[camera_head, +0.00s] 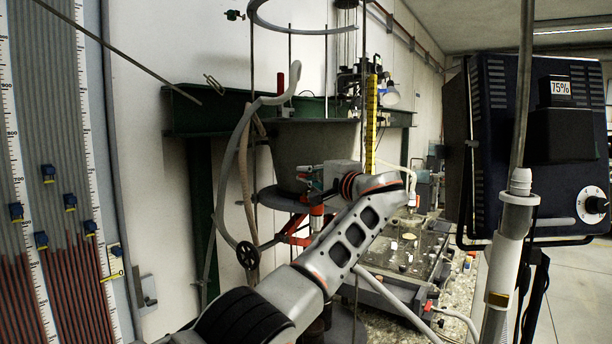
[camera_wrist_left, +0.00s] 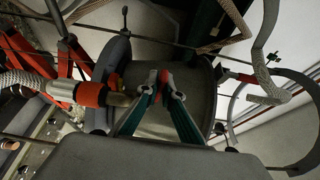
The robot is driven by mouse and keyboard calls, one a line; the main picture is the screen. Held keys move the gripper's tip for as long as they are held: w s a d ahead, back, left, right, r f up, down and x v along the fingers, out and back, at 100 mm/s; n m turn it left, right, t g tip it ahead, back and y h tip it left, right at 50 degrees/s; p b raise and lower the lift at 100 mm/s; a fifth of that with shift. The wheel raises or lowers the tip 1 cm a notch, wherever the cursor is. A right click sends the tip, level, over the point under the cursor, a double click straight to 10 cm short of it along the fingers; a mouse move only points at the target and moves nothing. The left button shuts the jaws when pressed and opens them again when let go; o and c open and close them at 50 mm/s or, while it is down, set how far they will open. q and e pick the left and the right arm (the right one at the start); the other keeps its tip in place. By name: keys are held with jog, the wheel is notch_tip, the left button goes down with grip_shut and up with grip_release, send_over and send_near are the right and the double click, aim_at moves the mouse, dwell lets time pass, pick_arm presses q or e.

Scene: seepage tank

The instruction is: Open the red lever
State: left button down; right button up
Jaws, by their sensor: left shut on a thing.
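My left gripper (camera_head: 306,178) reaches in front of a grey conical tank (camera_head: 330,145) in the head view. In the left wrist view, its two teal fingers (camera_wrist_left: 163,85) close together on a small red piece, which looks like the red lever (camera_wrist_left: 164,76). The fingers hide most of the lever, and its angle cannot be told. In the head view the lever is too small and covered to make out. My right gripper is not in view.
A red pipe fitting (camera_wrist_left: 92,94) with a braided hose is left of the fingers. A black handwheel (camera_head: 247,255) and grey hose (camera_head: 222,190) hang left of the tank. A dark box marked 75% (camera_head: 510,110) stands at right.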

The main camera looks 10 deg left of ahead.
pick_arm(q)
jog(key=c, duration=2.2)
grip_release()
jog(key=shift+a+t, duration=0.1)
jog(key=shift+t, duration=0.2)
